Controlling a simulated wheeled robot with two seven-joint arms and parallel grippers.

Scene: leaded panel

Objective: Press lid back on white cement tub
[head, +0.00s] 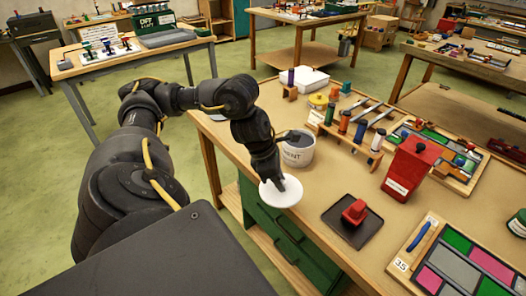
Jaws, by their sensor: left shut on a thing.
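The white cement tub (299,154) stands upright near the front left edge of the workbench, with part of the label "CEMENT" showing. Its top is uncovered and dark inside, and my left arm hides its left side. My left gripper (277,182) points down and is shut on the round white lid (287,198). The lid is in front of the tub, apart from its rim, at the bench's front edge. I cannot tell how high it is above the bench. My right gripper is not in view.
A rack of bottles (344,132) stands right of the tub. A red box (408,168), a black tray (342,222) with a red block (354,212), and coloured glass panels (464,262) lie further right. Green drawers (270,222) are below the bench edge.

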